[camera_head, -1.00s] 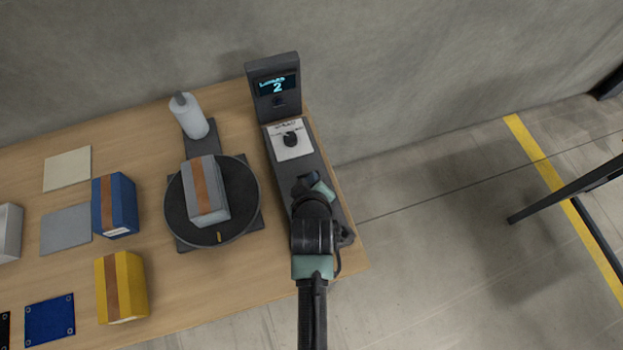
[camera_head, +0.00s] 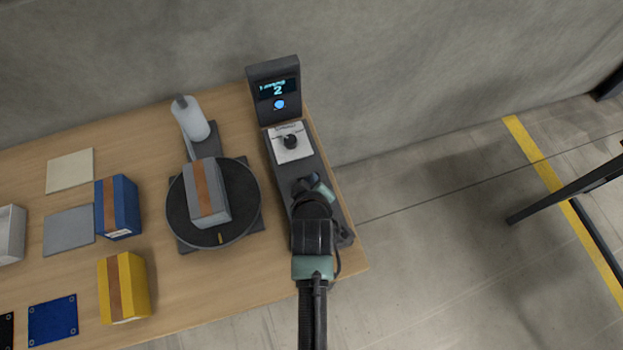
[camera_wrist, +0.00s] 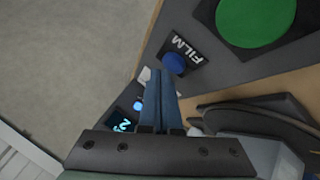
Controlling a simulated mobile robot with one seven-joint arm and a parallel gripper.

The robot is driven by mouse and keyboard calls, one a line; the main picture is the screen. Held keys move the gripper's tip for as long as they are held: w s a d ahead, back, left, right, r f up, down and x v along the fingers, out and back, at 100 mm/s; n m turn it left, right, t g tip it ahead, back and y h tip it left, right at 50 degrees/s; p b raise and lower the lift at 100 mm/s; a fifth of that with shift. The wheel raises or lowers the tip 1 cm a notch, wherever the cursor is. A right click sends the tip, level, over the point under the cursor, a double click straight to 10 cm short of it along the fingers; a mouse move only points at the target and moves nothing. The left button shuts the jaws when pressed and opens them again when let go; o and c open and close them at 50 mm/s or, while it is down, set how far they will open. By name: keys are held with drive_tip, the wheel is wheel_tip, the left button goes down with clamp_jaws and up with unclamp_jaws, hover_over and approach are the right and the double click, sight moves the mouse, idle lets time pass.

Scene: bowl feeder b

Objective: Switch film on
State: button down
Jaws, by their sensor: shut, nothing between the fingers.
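In the wrist view a blue round button (camera_wrist: 174,63) sits beside a dark plate lettered FILM (camera_wrist: 187,47) on the grey control panel (camera_wrist: 205,70). My gripper (camera_wrist: 158,72) is shut and empty, its blue fingertips close to the button; I cannot tell whether they touch it. In the head view my arm covers the button and the lower panel. A display (camera_head: 278,90) at the panel's far end reads 2, and the round lamp (camera_head: 279,104) below it glows blue.
A dial (camera_head: 290,141) on a white plate lies between display and gripper. A large green button (camera_wrist: 255,20) is on the panel. A grey box (camera_head: 206,192) stands on the black turntable (camera_head: 236,228), with a white roll (camera_head: 191,118) behind it. Blue and yellow boxes stand left.

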drive_tip(key=shift+r, duration=0.1)
wheel_tip(320, 180, up, 6)
drive_tip(key=p, duration=0.5)
drive_tip(key=shift+p, duration=0.4)
